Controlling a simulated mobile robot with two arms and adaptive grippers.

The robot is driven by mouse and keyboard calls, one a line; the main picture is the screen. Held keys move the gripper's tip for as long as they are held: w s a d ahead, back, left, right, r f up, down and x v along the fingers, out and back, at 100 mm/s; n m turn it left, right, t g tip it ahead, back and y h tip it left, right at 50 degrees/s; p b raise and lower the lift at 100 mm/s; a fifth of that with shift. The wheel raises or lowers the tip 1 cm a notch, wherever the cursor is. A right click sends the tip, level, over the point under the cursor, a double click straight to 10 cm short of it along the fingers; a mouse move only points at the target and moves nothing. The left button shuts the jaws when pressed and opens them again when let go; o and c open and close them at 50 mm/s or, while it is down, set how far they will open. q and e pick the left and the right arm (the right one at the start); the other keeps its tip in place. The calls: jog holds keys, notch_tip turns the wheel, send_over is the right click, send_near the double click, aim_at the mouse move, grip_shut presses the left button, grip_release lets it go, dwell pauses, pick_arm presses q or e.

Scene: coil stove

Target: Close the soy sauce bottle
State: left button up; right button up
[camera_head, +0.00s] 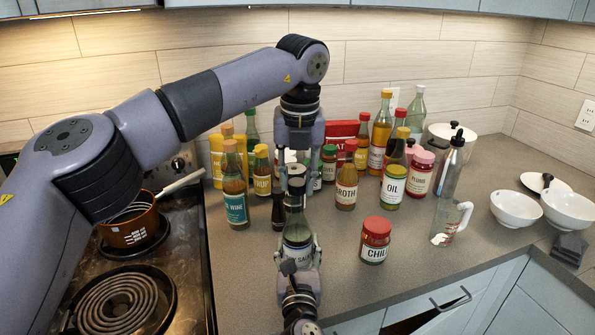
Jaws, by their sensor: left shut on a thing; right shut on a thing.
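The soy sauce bottle (297,218) stands upright near the counter's front, with a dark neck and a pale label reading "SAU". My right gripper (297,245), coming from the front edge, is shut around the bottle's lower body. My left gripper (296,178) points down directly above the bottle, in line with its neck. It is shut on a small dark cap (296,186) at the top of the bottle. The fingers partly hide the cap, and I cannot tell whether it is seated on the neck or just above it.
A chili jar (375,242) stands close on the right, and a wine bottle (234,190) and a dark slim bottle (278,210) on the left. Several bottles and jars crowd behind. The stove (185,300) is at left.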

pick_arm(q)
jog(key=shift+f, duration=0.75)
dwell(0.4)
